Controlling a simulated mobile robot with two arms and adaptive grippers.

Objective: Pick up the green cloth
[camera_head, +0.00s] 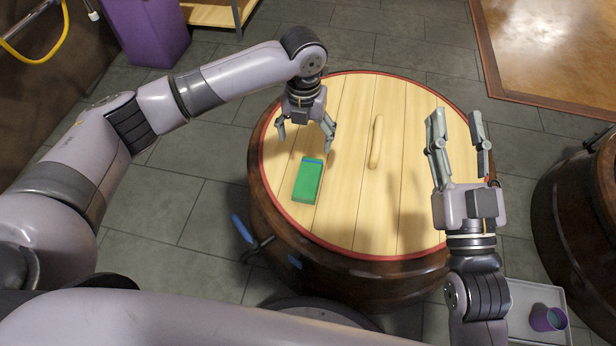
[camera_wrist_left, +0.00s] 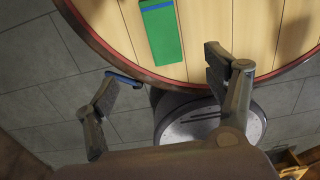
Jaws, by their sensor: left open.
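The green cloth (camera_head: 307,183) is a flat folded rectangle with a blue strip along one edge. It lies on the left part of the round wooden lid in the head view. It also shows at the top of the left wrist view (camera_wrist_left: 163,38). My left gripper (camera_head: 306,143) is open and empty, above the lid and just beyond the cloth in the head view. Its fingers show apart in the left wrist view (camera_wrist_left: 155,105), with the cloth not between them. My right gripper (camera_head: 456,118) points up at the lid's right side, its fingers apart and empty.
The round lid (camera_head: 347,215) has a red rim and a raised wooden handle (camera_head: 376,142) right of the cloth. A blue-ended lever (camera_head: 243,229) sticks out at the jar's left. A grey tray (camera_head: 520,318) with a purple cup (camera_head: 547,318) stands at lower right. Another dark jar (camera_head: 580,200) is at right.

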